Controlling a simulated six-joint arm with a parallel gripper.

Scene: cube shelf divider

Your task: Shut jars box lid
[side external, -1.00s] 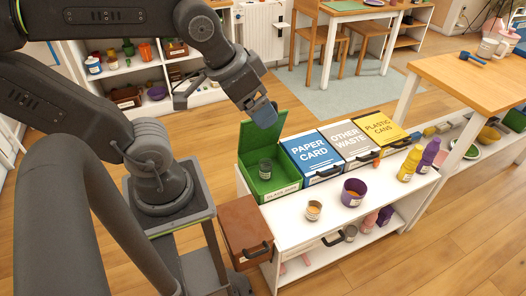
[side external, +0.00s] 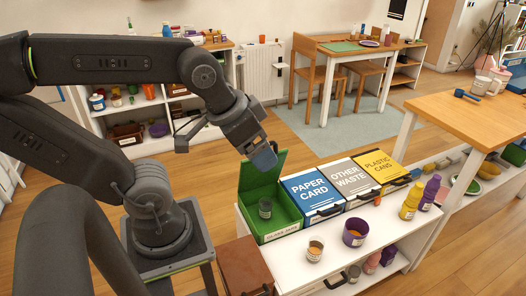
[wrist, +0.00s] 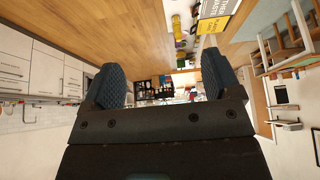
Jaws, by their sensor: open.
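The green jars box (side external: 281,225) stands at the left end of the row on the white shelf unit. Its green lid (side external: 258,182) is raised, standing up at the box's back left side. A dark jar (side external: 265,208) is upright inside the box. My gripper (side external: 265,160) hangs at the top edge of the lid and overlaps it in the side view; I cannot tell whether they touch. In the wrist view my gripper (wrist: 165,88) is open, its two blue fingers apart with nothing between them. The box does not show clearly there.
Paper card (side external: 311,192), other waste (side external: 349,181) and plastic cans (side external: 379,168) boxes stand shut to the right. A purple pot (side external: 355,231), a small cup (side external: 315,248) and a yellow bottle (side external: 411,201) stand in front. A brown box (side external: 246,268) is at lower left.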

